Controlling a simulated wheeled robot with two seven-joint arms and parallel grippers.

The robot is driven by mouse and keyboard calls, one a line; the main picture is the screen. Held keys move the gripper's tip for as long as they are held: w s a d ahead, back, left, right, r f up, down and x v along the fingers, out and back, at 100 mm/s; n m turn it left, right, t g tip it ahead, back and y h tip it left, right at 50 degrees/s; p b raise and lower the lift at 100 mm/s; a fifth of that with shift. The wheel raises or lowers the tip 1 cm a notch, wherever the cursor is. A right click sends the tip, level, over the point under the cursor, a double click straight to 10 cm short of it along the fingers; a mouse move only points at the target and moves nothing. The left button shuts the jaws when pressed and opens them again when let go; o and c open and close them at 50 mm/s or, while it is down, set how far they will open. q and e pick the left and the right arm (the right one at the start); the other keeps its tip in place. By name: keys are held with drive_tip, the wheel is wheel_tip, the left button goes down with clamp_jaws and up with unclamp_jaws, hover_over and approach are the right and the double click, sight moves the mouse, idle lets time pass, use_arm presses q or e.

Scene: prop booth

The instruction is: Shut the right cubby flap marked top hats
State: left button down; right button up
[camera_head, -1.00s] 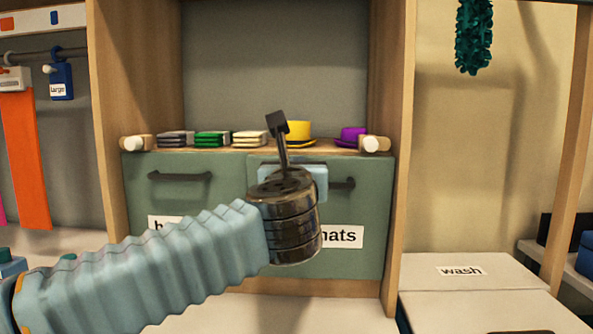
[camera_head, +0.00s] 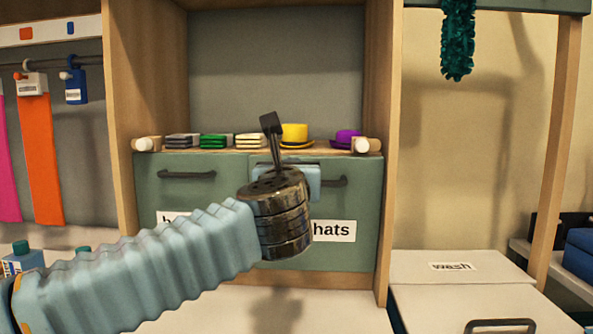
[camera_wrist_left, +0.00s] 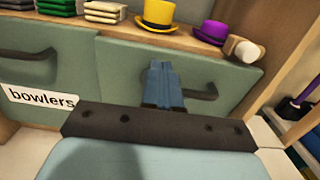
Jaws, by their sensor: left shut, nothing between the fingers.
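The right cubby flap (camera_head: 350,205) is a green panel with a dark bar handle (camera_head: 335,181) and a white label (camera_head: 333,231) of which "hats" shows. It stands upright under the shelf, about level with the left flap; I cannot tell whether a small gap is left. My left gripper (camera_head: 314,178) is in front of it, its fingers hidden by my wrist in the head view. My right gripper is out of view.
The left flap (camera_head: 175,190), marked bowlers, hangs beside it. On the shelf above are folded cloths (camera_head: 213,141), a yellow hat (camera_head: 295,134) and a purple hat (camera_head: 346,139). A white box lid marked wash (camera_head: 490,268) is at the lower right.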

use_arm(q)
drive_tip(key=s+r+p, duration=0.1)
drive_tip(key=s+r, duration=0.5)
drive_tip(key=r, duration=0.2)
drive_tip(key=s+d+f+t+b, duration=0.1)
drive_tip(key=s+d+f+b, duration=0.2)
drive_tip(key=f, duration=0.5)
drive_tip(key=s+d+f+t+b, duration=0.2)
drive_tip(key=s+f+b, duration=0.15)
drive_tip(key=f, duration=0.55)
drive_tip(key=p+x, duration=0.5)
drive_tip(key=x, duration=0.8)
drive_tip(key=shift+w, duration=0.4)
drive_tip(key=shift+w+a+r+b, duration=0.15)
drive_tip(key=shift+w+r, duration=0.25)
drive_tip(key=shift+w, duration=0.2)
drive_tip(key=shift+w+r+b, duration=0.15)
drive_tip(key=shift+w+r, duration=0.25)
drive_tip(key=shift+w, duration=0.15)
